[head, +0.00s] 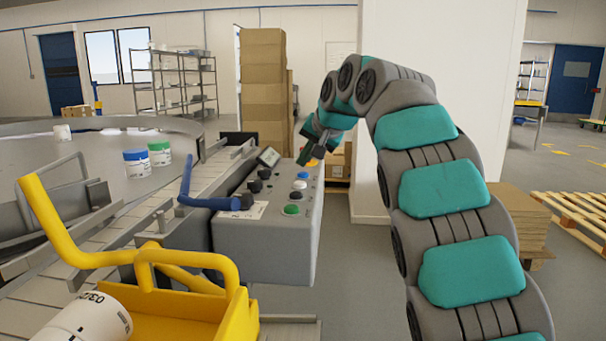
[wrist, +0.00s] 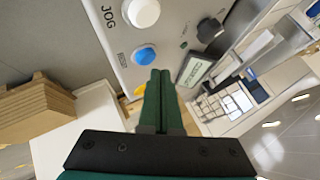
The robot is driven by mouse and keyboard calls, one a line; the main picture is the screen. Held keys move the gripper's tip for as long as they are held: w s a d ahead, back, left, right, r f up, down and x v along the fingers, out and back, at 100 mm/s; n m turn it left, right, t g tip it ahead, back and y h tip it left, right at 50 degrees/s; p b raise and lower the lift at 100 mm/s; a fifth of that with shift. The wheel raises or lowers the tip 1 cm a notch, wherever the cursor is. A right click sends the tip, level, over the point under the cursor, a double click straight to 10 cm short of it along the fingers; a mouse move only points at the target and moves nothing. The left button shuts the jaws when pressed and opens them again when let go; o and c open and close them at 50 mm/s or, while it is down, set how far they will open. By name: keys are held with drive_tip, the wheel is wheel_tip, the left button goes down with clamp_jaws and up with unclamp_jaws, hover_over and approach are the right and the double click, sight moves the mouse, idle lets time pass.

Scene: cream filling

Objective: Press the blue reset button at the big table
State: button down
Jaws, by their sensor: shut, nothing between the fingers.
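The blue button (head: 303,175) sits on the sloped top of a grey control box (head: 262,240). In the wrist view, the blue button (wrist: 144,55) lies just beyond and slightly left of my fingertips, below a white button (wrist: 142,12) marked JOG. My gripper (head: 303,160) is above the far end of the box, pointing down at the panel. In the wrist view, its dark green fingers (wrist: 160,72) are together and hold nothing. The fingertips look close to the panel and beside the button; I cannot tell whether they touch the panel.
A green button (head: 292,209), several black knobs and a small display (head: 269,156) share the panel. A yellow button (wrist: 140,89) is partly hidden by my fingers. A conveyor runs left of the box, with a yellow holder (head: 205,315) in front. Stacked boxes (head: 263,90) stand behind.

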sight(305, 176)
drive_tip(key=shift+f, duration=0.1)
idle(0.3)
drive_tip(key=shift+f+b, duration=0.3)
drive_tip(key=shift+f+b, duration=0.35)
drive_tip(key=shift+f, duration=0.2)
idle(0.8)
drive_tip(key=shift+r+p, duration=0.95)
drive_tip(key=shift+r, duration=0.05)
drive_tip(key=shift+r, duration=0.1)
wheel_tip(305, 176, up, 2)
drive_tip(key=shift+r+p, duration=0.2)
drive_tip(key=shift+p, duration=1.05)
drive_tip(key=shift+r, duration=1.2)
